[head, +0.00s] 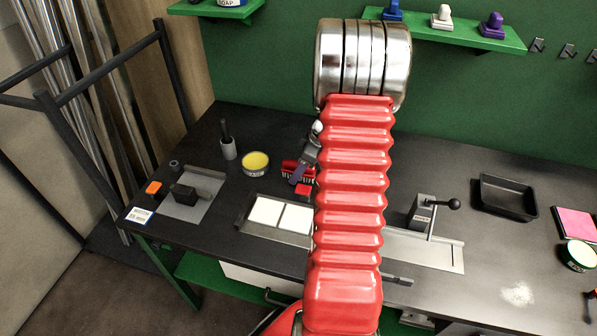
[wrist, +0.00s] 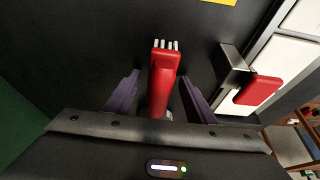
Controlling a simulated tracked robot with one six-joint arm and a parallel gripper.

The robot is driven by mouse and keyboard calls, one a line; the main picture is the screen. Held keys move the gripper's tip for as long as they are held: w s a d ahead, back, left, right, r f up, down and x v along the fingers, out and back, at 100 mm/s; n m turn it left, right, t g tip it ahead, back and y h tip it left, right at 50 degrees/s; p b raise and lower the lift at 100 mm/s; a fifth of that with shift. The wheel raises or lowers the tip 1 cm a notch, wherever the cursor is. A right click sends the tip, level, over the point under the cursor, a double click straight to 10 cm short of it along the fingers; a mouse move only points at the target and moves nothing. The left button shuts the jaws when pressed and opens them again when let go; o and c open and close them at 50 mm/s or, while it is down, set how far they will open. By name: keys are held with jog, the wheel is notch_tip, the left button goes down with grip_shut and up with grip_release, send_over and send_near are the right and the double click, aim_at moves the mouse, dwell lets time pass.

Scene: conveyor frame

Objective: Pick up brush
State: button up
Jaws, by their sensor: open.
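The red brush (wrist: 162,82) with pale bristles lies on the dark bench top in the wrist view, its bristle end pointing away from my gripper. My gripper (wrist: 159,79) is open, with one purple finger on each side of the brush and gaps visible between. The near end of the brush is hidden by the gripper body. In the head view the red brush (head: 289,166) shows beside the tin, partly covered by my gripper (head: 299,175). My red arm hides the area right of it.
A metal tray (head: 246,226) with white tiles and a red-ended part (wrist: 258,90) sits close by. A yellow-topped tin (head: 256,163) and a dark cup (head: 228,148) stand left.

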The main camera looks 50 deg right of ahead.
jog(key=shift+c, duration=0.5)
jog(key=c, duration=1.1)
